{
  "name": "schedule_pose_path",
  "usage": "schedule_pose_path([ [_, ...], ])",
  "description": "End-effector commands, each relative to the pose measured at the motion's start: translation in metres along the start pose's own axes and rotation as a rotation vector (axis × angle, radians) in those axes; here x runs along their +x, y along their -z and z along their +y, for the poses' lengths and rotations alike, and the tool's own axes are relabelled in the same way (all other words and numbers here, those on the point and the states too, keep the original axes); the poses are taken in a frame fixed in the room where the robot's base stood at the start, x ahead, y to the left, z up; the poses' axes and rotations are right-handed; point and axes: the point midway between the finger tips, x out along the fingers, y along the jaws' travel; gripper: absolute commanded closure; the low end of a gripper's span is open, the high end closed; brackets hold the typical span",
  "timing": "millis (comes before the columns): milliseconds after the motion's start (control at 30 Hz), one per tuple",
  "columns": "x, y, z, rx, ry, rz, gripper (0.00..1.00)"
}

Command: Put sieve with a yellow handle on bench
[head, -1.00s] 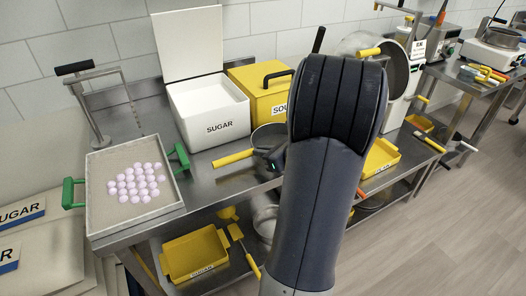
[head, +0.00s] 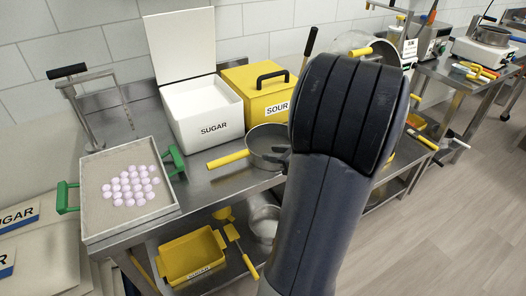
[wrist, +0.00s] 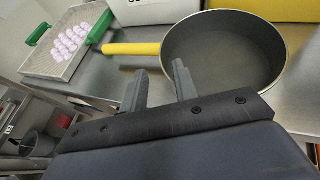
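A round, dark-grey pan-shaped vessel with a yellow handle, which looks like the sieve (head: 266,139), rests upright on the steel bench (head: 211,184). Its yellow handle (head: 228,160) points left in the head view. It also fills the upper right of the wrist view (wrist: 228,52), with its handle (wrist: 131,49) to the left. I cannot make out mesh in its bottom. My gripper (wrist: 158,85) is open and empty, with its fingers just on the near side of the vessel and handle. In the head view my arm hides part of the bench.
A white SUGAR bin (head: 207,111) and a yellow SOUR bin (head: 262,95) stand behind. A tray (head: 95,213) of lilac gummies is at left. Another yellow-handled round vessel (head: 384,52) is behind my arm. A yellow tray (head: 190,262) and a pot (head: 264,222) sit on the lower shelf.

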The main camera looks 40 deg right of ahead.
Motion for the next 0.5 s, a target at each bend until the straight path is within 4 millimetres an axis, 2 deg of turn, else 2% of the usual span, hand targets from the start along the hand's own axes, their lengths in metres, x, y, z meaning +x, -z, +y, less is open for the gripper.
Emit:
schedule_pose_path([
  [33, -0.011, 0.000, -0.001, 0.000, 0.006, 0.000, 0.72],
  [200, -0.035, 0.000, -0.001, 0.000, 0.004, 0.000, 0.72],
  [500, -0.049, 0.000, 0.000, 0.000, 0.000, 0.000, 0.72],
])
